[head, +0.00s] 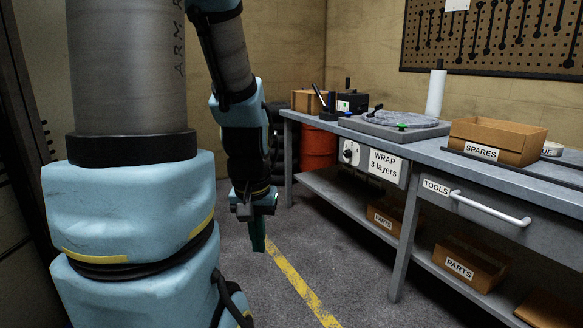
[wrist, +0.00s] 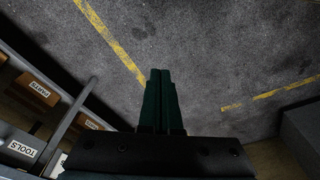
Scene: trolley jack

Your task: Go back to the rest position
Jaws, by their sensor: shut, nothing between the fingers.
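My gripper (head: 258,243) hangs from my blue and grey arm, pointing down over the open floor left of the workbench in the head view. In the wrist view my gripper (wrist: 160,74) shows its two dark green fingers side by side, closed together with nothing between them. Below the fingers there is only grey concrete floor (wrist: 215,60) with yellow lines. The gripper touches nothing.
The workbench (head: 420,148) stands right, with a SPARES box (head: 497,142), a round grey plate (head: 400,118) and a TOOLS drawer (head: 500,208). PARTS boxes (head: 470,262) sit on its lower shelf. An orange drum (head: 319,147) stands behind. Floor around the yellow line (head: 300,284) is clear.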

